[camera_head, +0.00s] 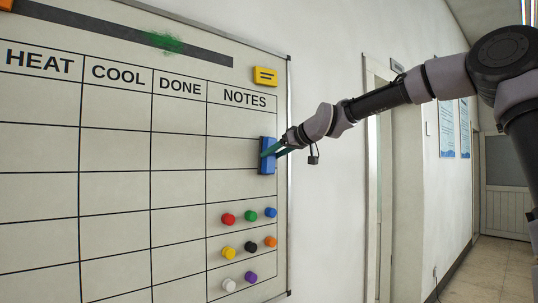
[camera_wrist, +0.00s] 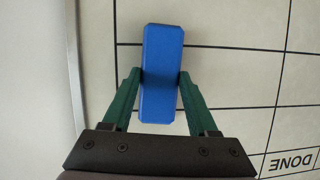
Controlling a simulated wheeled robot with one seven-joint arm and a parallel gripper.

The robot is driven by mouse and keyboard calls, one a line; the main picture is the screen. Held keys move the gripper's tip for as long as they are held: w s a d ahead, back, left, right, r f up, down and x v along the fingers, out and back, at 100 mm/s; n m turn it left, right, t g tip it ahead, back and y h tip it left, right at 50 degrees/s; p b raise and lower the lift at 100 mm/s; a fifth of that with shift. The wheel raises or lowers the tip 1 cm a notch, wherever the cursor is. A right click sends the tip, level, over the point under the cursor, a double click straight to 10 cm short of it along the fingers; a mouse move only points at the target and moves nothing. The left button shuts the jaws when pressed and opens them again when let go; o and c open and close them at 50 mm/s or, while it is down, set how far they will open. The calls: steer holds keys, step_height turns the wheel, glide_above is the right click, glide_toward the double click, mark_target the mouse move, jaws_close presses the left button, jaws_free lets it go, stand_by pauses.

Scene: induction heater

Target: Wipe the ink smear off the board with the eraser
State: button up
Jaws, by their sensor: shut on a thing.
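The whiteboard (camera_head: 110,245) hangs on the wall at the left, with a grid headed HEAT, COOL, DONE and NOTES. A green ink smear (camera_head: 164,42) lies across the dark strip near its top. The blue eraser (camera_head: 265,158) is at the board's right side, in the NOTES column. My gripper (camera_head: 279,151) is shut on it. In the wrist view the eraser (camera_wrist: 161,50) stands lengthwise between the two green fingers, which press on its sides. Whether the eraser touches the board I cannot tell. Its face toward the board is hidden.
A yellow block (camera_head: 265,77) with dark marks is on the board above the NOTES heading. Several coloured round magnets (camera_head: 251,246) sit below the eraser. The board's frame (camera_head: 289,200) runs down its right edge. The board is clear between eraser and smear, apart from the yellow block nearby.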

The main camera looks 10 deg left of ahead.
steer(key=shift+w+d, duration=0.1)
steer(key=shift+s+d, duration=0.65)
steer(key=shift+d, duration=0.25)
steer(key=s+d, duration=0.2)
steer(key=shift+s+d, duration=0.35)
steer(key=shift+s+d, duration=0.95)
steer(key=shift+d, duration=0.2)
